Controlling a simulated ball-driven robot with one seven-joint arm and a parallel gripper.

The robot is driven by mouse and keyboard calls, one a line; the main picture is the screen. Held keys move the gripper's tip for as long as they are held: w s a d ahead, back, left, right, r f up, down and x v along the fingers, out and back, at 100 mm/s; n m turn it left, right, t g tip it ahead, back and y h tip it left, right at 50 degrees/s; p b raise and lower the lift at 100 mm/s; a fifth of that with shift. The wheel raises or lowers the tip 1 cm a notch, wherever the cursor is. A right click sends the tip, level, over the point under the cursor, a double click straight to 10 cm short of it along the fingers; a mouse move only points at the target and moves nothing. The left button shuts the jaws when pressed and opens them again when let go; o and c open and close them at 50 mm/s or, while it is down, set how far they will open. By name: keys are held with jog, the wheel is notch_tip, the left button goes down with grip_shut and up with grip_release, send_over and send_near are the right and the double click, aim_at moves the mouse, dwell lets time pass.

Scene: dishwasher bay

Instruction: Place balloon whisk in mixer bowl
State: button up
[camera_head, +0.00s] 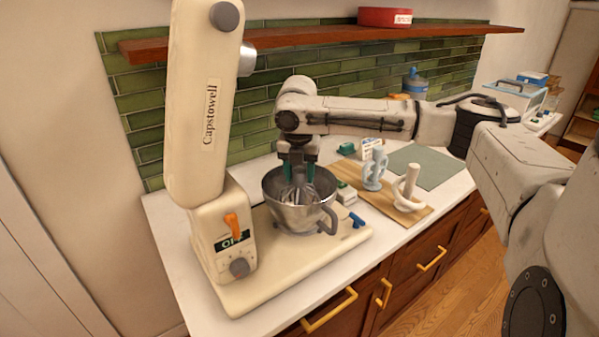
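The steel mixer bowl (283,214) stands on the cream base of the stand mixer (203,110), whose head is tilted up. The balloon whisk (299,193) has its wires down inside the bowl, and its top is between my fingers. My gripper (298,174) points straight down over the bowl, with its teal fingertips at about rim level. The two fingers stand well apart, and my gripper looks open around the top of the whisk. The lowest part of the whisk and any contact with the bowl floor are hard to make out.
A wooden board (405,217) to the right holds a pale blue beater (373,171) and a white dough hook (407,188). A grey-green mat (428,165) lies behind. The raised mixer head is left of my gripper; a wooden shelf (300,38) runs above.

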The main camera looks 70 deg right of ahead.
aim_at(298, 189)
jog(key=shift+o, duration=0.9)
notch_tip(298, 189, up, 12)
jog(key=a+b, duration=0.1)
jog(key=b, duration=0.1)
jog(key=shift+s+a, duration=0.2)
jog(key=shift+a, duration=0.2)
dwell(0.6)
